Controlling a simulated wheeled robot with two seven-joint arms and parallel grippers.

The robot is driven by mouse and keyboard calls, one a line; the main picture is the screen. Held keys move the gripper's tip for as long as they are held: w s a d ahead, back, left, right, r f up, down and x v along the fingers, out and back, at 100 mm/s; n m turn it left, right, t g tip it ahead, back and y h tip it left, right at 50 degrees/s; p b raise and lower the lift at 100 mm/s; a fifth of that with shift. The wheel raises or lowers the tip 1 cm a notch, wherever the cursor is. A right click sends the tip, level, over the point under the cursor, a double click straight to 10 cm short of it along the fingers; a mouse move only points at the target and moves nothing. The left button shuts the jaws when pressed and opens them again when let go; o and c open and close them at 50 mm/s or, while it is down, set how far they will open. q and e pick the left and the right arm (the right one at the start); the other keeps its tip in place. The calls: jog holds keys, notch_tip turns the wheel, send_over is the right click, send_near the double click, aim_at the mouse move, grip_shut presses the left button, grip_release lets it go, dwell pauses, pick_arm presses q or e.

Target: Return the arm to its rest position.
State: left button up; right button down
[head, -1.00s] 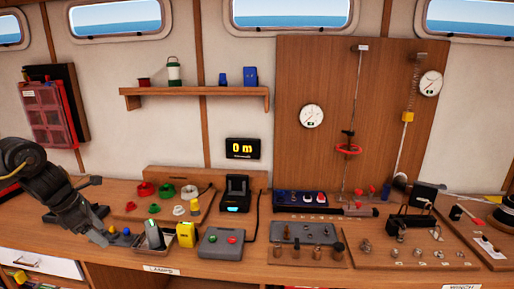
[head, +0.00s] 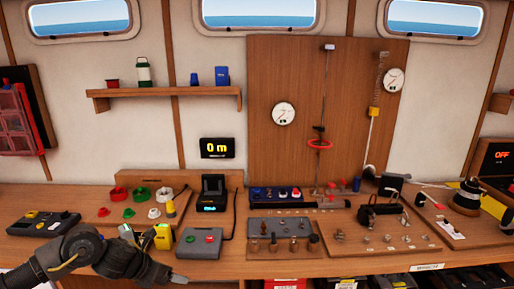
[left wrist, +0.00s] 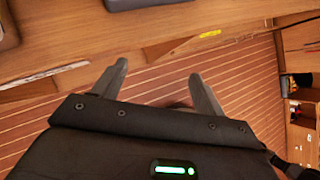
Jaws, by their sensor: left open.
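My left arm (head: 75,255) comes in low at the left in the head view, in front of the bench. My left gripper (head: 176,279) is at the bench's front edge, low in that view. In the left wrist view my left gripper (left wrist: 162,82) has its two grey fingers spread, with nothing between them. Beyond the fingers I see the striped plank floor (left wrist: 160,115) and the bench edge (left wrist: 200,47). My right arm and gripper are not in view.
A tall wooden panel (head: 350,120) stands behind. The floor before the bench looks clear.

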pick_arm(q)
jog(key=s+d+f+n+t, duration=0.45)
jog(key=s+d+n, duration=0.65)
jog(key=d+n, duration=0.4)
jog(key=s+a+f+n+g+y, duration=0.2)
jog(key=s+a+f+n+g, duration=0.15)
jog(key=s+a+n, duration=0.6)
jog(key=s+a+f+n+g+y, duration=0.3)
jog(key=s+a+f+n, duration=0.15)
jog(key=s+n, duration=1)
notch_tip(320, 180, down, 28)
jog(key=s+g, duration=0.2)
jog(key=s, duration=0.1)
jog(key=s+a+f, duration=0.2)
jog(key=s+f, duration=1.2)
jog(key=s, duration=0.1)
jog(key=shift+s+a+f+g, duration=0.15)
jog(key=shift+a+f+g, duration=0.05)
jog(key=shift+a+g, duration=0.2)
